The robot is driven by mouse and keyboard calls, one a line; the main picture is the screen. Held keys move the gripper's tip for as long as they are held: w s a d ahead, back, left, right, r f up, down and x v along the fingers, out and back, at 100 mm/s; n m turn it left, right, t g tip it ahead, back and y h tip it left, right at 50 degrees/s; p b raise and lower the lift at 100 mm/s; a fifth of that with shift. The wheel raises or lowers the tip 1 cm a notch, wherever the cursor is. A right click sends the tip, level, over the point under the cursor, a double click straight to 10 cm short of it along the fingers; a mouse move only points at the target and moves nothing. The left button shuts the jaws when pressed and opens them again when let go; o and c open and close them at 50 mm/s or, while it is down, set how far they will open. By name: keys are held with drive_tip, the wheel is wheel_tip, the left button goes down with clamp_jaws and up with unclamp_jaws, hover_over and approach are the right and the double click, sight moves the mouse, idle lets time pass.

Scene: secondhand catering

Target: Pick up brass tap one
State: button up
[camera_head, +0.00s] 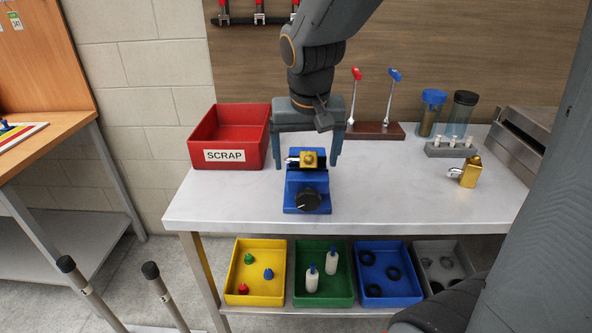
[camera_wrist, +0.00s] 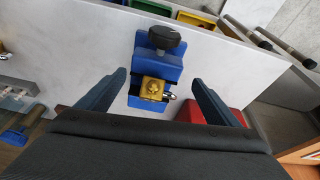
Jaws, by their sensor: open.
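A brass tap (camera_head: 309,159) sits in a blue vise (camera_head: 305,188) with a black knob, near the middle of the bench. It also shows in the wrist view (camera_wrist: 152,88), with a short silver end at its side. A second brass tap (camera_head: 470,172) with a silver end lies on the bench at the right. No label shows which is tap one. My gripper (camera_head: 307,163) is open, its blue fingers pointing down. In both views the first tap appears between the fingers, with a gap on each side. I cannot tell how far above it the fingertips are.
A red SCRAP bin (camera_head: 198,154) stands left of the gripper. Behind and right are a wooden tool rack (camera_head: 378,131), two bottles and a grey block (camera_head: 452,151). Coloured trays sit on the shelf below. The bench between vise and second tap is clear.

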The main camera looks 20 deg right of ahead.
drive_tip(key=shift+m+t+h, duration=0.3)
drive_tip(key=shift+m+t, duration=0.2)
drive_tip(key=w+r, duration=0.1)
drive_tip(key=w, duration=0.1)
drive_tip(key=w+r, duration=0.1)
drive_tip(key=r, duration=0.1)
drive_tip(key=shift+w+a+b, duration=0.1)
drive_tip(key=shift+w+b, duration=0.25)
drive_tip(key=shift+b, duration=0.05)
drive_tip(key=shift+w, duration=0.25)
drive_tip(key=shift+p+x, duration=0.8)
drive_tip(key=shift+x, duration=2.65)
